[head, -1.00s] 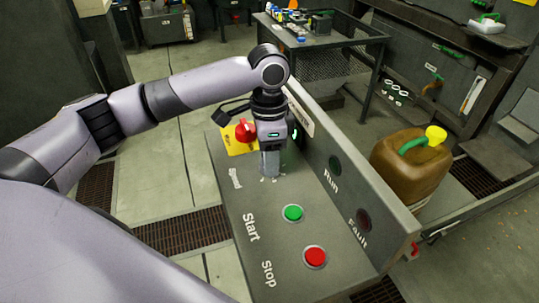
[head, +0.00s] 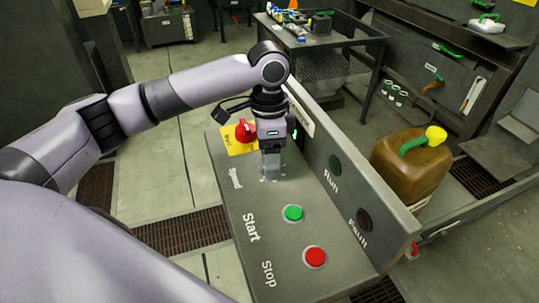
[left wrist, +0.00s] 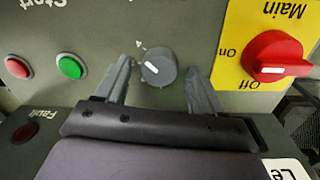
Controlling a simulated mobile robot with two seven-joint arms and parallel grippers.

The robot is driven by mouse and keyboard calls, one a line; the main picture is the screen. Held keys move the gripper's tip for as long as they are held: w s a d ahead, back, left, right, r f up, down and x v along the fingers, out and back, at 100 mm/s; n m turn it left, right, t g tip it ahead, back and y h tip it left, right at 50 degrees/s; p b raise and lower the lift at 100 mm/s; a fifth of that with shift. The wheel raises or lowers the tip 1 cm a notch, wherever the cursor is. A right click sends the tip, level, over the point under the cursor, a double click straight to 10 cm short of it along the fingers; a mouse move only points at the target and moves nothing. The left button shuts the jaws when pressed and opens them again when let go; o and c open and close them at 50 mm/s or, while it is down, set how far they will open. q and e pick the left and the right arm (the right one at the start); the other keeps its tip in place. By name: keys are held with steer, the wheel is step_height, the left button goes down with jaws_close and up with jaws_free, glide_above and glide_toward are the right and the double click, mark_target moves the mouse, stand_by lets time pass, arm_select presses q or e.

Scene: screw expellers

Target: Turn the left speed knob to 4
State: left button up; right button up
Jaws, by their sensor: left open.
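The grey round speed knob (left wrist: 160,67) with a white pointer line shows in the left wrist view, on the sloping grey panel. Its pointer slants toward the upper left there; the small scale marks around it are too small to read. My left gripper (left wrist: 157,72) is open, with one finger on each side of the knob and visible gaps between. In the head view my left gripper (head: 271,165) points down at the panel (head: 250,205) beside the "Speed" label and hides the knob. My right gripper is not in view.
A red main switch on a yellow plate (head: 240,147) sits close behind the gripper. A green start button (head: 292,213) and a red stop button (head: 315,257) lie nearer. An upright wall with Run and Fault lamps (head: 335,167) borders the panel's right. A brown canister (head: 405,170) stands beyond.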

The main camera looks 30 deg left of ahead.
arm_select(q)
step_height(320, 180, up, 7)
steer(key=shift+w+a+f, duration=0.1)
steer(key=shift+w, duration=0.05)
stand_by(0.6)
